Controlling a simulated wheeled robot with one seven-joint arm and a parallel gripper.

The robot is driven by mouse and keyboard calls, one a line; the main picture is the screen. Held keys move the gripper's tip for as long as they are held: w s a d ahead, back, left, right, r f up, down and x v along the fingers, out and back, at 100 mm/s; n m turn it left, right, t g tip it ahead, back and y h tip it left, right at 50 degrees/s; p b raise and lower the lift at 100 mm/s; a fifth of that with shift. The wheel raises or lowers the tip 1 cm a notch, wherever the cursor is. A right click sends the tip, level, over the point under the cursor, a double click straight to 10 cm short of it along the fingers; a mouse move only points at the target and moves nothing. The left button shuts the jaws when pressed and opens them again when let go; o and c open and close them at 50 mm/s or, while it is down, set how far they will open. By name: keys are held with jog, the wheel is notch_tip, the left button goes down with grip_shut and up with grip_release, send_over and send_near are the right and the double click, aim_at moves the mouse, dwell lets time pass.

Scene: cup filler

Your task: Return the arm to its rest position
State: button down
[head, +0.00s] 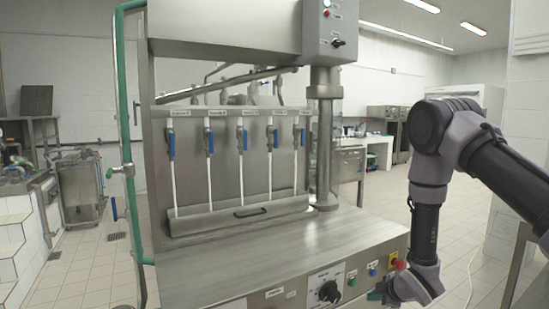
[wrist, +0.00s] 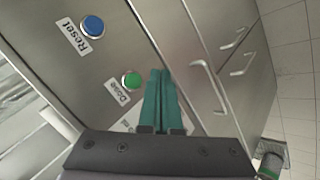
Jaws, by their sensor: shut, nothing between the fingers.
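My gripper (head: 378,293) is low at the front right corner of the cup filler machine (head: 270,255), in front of its control panel. In the wrist view its two teal fingers (wrist: 161,74) lie together, shut and empty. The green Dose button (wrist: 131,80) is just left of the fingers, and the blue Reset button (wrist: 92,27) is further up and left. Whether the fingers touch the panel I cannot tell. My arm comes in from the right edge of the head view, bends at a high elbow and hangs down to the gripper.
The panel also carries a black knob (head: 329,291) and a red button (head: 399,264). Several blue-handled dispensing valves (head: 242,140) line the machine's back. Cabinet handles (wrist: 209,87) show right of the fingers. Tiled floor (head: 465,245) lies open beyond the machine's right side.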

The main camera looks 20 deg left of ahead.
jog(key=shift+s+d, duration=0.5)
jog(key=shift+d, duration=0.1)
jog(key=w+d+r+m+h, duration=0.1)
jog(key=w+d+r+m, duration=0.2)
jog(key=r, duration=0.5)
jog(key=d+r+m+t+h, duration=0.1)
jog(key=d+r+m, duration=0.2)
jog(key=d+r, duration=0.35)
jog(key=w+d+r+m+h, duration=0.1)
jog(key=w+d+r+m, duration=0.15)
jog(key=r, duration=0.65)
jog(key=s+d+r+m+h, duration=0.1)
jog(key=s+d+r+m, duration=0.25)
jog(key=r, duration=0.25)
jog(key=s+d+r+m, duration=0.3)
jog(key=s+d+r, duration=0.1)
jog(key=r, duration=0.3)
jog(key=s+d+r+m, duration=0.2)
jog(key=s+r+m, duration=0.2)
jog(key=s, duration=0.7)
jog(key=s+d+r+m, duration=0.3)
jog(key=s+r+m, duration=0.2)
jog(key=s, duration=0.6)
notch_tip(320, 180, up, 3)
jog(key=shift+s+d+f+m+g, duration=0.2)
jog(key=shift+s+m+g, duration=0.1)
jog(key=shift+s, duration=0.05)
